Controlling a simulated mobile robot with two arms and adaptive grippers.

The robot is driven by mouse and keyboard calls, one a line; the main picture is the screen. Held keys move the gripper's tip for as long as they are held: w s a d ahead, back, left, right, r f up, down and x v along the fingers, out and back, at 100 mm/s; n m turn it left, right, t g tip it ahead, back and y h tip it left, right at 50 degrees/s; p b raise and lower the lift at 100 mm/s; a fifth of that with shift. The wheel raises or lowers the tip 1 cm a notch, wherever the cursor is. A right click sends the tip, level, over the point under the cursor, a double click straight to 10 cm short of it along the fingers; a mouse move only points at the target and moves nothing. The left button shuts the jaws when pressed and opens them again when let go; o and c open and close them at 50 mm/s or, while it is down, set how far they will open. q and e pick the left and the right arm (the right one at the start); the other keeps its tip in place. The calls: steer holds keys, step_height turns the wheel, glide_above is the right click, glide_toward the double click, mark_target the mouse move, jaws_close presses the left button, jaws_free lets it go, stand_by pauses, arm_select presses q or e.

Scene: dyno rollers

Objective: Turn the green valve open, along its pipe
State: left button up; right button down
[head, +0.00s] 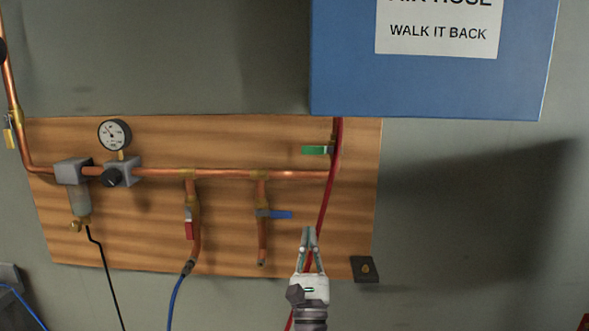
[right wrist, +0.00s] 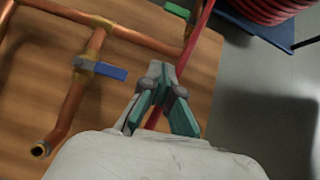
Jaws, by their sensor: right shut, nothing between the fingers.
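The green valve handle (head: 315,150) sticks out to the left, crosswise to the upright pipe at the upper right of the wooden board. It also shows at the top of the right wrist view (right wrist: 177,10), partly cut off. My right gripper (head: 309,230) is shut and empty, below the green handle and in front of the red hose (head: 326,190). In the right wrist view its fingertips (right wrist: 160,68) are together, with the red hose running up behind them. My left gripper is not in view.
A blue valve handle (head: 281,215) points right, close to my right gripper. A red valve handle (head: 189,230) hangs down along its pipe. A blue box (head: 430,85) overhangs the board's upper right. A pressure gauge (head: 114,134) is at left.

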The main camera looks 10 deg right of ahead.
mark_target(311, 173)
steer(key=shift+m+h, duration=0.5)
steer(key=shift+m, duration=0.3)
steer(key=w+r+p, duration=0.2)
steer(key=r, duration=0.2)
steer(key=w+d+r+p, duration=0.1)
steer(key=w+r+p, duration=0.1)
steer(key=r+p, duration=0.1)
steer(key=w+d+r+p, duration=0.1)
steer(key=w+r+p, duration=0.1)
steer(key=r, duration=0.3)
steer(key=shift+w, duration=0.25)
steer(key=shift+s+r+p, duration=0.1)
steer(key=shift+r+p, duration=0.25)
steer(key=shift+p, duration=0.1)
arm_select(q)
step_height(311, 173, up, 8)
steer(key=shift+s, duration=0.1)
arm_select(e)
steer(key=shift+f, duration=0.1)
